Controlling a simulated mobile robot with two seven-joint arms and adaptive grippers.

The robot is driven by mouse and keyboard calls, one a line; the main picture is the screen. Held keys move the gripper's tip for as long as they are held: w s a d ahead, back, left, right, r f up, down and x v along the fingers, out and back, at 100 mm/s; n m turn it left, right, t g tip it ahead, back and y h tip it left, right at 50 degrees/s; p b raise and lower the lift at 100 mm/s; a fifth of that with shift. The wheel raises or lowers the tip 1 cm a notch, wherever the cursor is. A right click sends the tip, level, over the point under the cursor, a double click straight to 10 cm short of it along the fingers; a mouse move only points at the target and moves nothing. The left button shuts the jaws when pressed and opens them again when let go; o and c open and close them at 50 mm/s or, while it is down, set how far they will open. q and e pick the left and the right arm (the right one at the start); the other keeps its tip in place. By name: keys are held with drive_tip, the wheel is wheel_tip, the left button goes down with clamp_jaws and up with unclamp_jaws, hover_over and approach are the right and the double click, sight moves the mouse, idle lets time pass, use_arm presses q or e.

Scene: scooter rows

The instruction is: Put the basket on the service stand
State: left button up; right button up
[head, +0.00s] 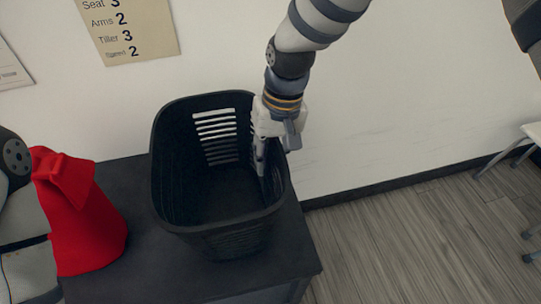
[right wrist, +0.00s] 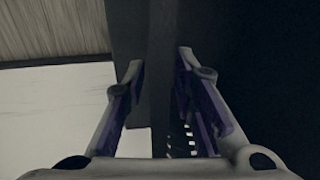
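The black basket (head: 240,237) stands upright and empty on a dark flat-topped stand (head: 135,275); slots show in its far wall. I cannot tell whether this is the service stand. My right gripper (head: 265,165) reaches down from above at the basket's right wall. In the right wrist view, the right gripper (right wrist: 160,85) has its fingers apart, with the basket's wall (right wrist: 160,60) between them. Gaps show on both sides of the wall, so it is not clamped.
A red cloth-like object (head: 80,220) stands left of the basket, close to it. A white wall (head: 400,90) with a tan notice (head: 130,30) rises behind. Wooden floor (head: 430,240) is open to the right, with light furniture legs (head: 510,150) at the far right.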

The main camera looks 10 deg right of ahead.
drive_tip(key=shift+w+r, duration=0.1)
drive_tip(key=shift+r, duration=0.2)
use_arm(q)
drive_tip(key=shift+w+r+t+p, duration=0.3)
drive_tip(key=shift+w+r+p, duration=0.25)
drive_tip(key=shift+w+r, duration=0.2)
use_arm(e)
wheel_tip(320, 180, up, 11)
drive_tip(key=d, duration=0.1)
drive_tip(key=shift+d+r, duration=0.15)
drive_tip(key=shift+d, duration=0.2)
